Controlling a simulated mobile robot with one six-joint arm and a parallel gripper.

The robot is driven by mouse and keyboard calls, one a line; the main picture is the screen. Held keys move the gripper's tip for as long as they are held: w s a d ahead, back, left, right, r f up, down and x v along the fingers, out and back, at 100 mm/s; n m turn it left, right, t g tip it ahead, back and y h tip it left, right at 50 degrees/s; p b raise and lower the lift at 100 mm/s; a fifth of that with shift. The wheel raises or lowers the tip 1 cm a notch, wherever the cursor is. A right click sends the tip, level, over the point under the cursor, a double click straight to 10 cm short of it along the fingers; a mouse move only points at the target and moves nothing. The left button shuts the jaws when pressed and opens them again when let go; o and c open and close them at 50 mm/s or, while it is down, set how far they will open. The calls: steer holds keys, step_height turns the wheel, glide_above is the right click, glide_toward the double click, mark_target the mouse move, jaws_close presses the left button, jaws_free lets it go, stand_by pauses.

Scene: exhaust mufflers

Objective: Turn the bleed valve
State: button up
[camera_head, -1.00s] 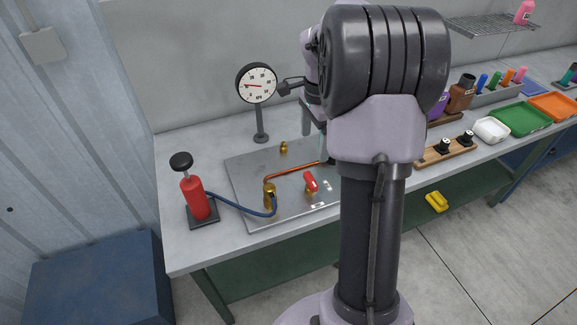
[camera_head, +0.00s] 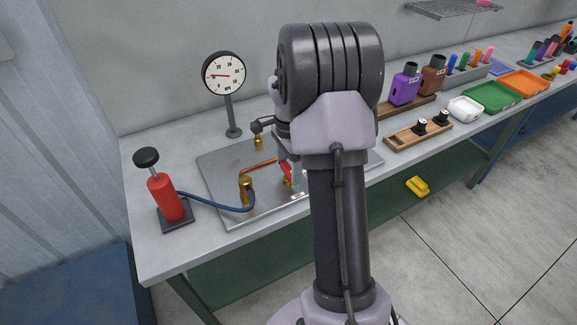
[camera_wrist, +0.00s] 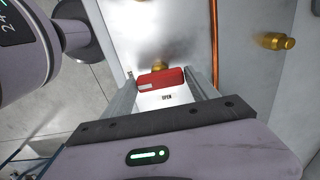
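The bleed valve has a red handle (camera_head: 286,171) on the metal plate (camera_head: 226,160), partly hidden by my arm in the head view. In the wrist view the red handle (camera_wrist: 161,79) lies crosswise between my two fingers, above a label reading "OPEN" (camera_wrist: 167,97). My gripper (camera_wrist: 161,82) is open, with one finger at each end of the handle; I cannot tell whether either touches it. In the head view my gripper (camera_head: 296,174) is low over the plate by the valve. The pressure gauge (camera_head: 223,74) stands behind the plate.
A red hand pump (camera_head: 165,197) at the left joins a brass fitting (camera_head: 246,190) by a blue hose (camera_head: 212,203). A copper pipe (camera_wrist: 214,40) runs close by my right finger. Bottles, trays and a wooden rack (camera_head: 418,133) stand to the right.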

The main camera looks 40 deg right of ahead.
steer(key=c, duration=0.9)
steer(key=shift+o, duration=0.2)
steer(key=shift+r+n, duration=0.1)
steer(key=shift+n, duration=0.2)
steer(key=n+p, duration=0.2)
steer(key=shift+r+n, duration=0.1)
steer(key=shift+n, duration=0.3)
steer(key=n+p, duration=0.3)
steer(key=n, duration=0.2)
steer(key=n+p, duration=0.2)
steer(key=n, duration=0.3)
steer(key=shift+p, duration=0.35)
steer(key=shift+n+p, duration=0.95)
steer(key=shift+n, duration=1.25)
